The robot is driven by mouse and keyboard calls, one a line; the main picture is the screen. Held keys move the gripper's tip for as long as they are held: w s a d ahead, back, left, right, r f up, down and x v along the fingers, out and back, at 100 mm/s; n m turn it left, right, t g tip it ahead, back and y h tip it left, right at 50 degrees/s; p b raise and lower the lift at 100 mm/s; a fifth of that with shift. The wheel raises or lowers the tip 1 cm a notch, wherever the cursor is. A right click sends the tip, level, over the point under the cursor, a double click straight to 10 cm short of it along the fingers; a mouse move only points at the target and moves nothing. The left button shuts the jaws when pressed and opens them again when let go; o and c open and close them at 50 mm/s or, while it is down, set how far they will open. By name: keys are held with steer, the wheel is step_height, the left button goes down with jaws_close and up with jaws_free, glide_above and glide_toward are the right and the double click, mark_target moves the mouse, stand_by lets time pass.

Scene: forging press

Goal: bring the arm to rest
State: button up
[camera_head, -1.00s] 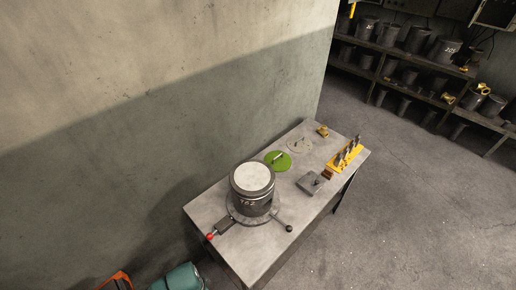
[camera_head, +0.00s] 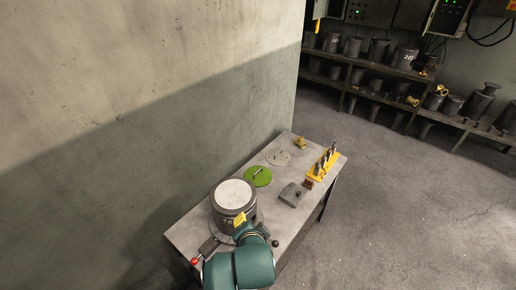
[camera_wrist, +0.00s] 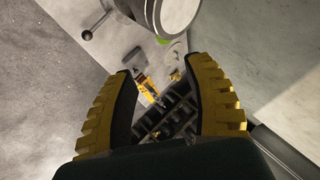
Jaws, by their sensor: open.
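My teal arm (camera_head: 240,268) reaches in from the bottom of the head view. My gripper (camera_head: 240,221) has yellow fingers and shows in front of the dark cylinder marked with a number (camera_head: 233,200) on the metal table (camera_head: 182,236). I cannot tell from the head view whether it touches the cylinder. In the wrist view my gripper (camera_wrist: 160,66) is open, its two ribbed yellow fingers wide apart with nothing between them. The pale-topped cylinder (camera_wrist: 172,14) lies beyond the fingertips at the top of that view.
The table also holds a green disc (camera_head: 258,176), a grey block (camera_head: 293,194), a yellow rack (camera_head: 322,167) and a small yellow piece (camera_head: 300,142). A red-knobbed lever (camera_head: 195,261) sticks out at the front left. Shelves (camera_head: 390,97) stand behind. Floor right of the table is clear.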

steer(key=d+r+n+t, duration=0.1)
steer(key=d+r+t, duration=0.4)
steer(key=r, duration=0.9)
steer(key=s+d+r+n+t, duration=0.1)
steer(key=s+r+n+t, duration=0.1)
steer(key=s+r, duration=0.3)
steer(key=s+d+r+n+t+h, duration=0.1)
steer(key=s+r, duration=0.4)
steer(key=r, duration=0.7)
steer(key=s+d+r+n+t+h, duration=0.1)
steer(key=s+d+r+n+t, duration=0.2)
steer(key=s+r+n+t, duration=0.2)
step_height(320, 180, up, 4)
steer(key=shift+f, duration=0.2)
step_height(320, 180, down, 32)
steer(key=b, duration=3.1)
steer(key=shift+a+r+b, duration=0.15)
steer(key=shift+a+b, duration=0.05)
steer(key=shift+b, duration=0.15)
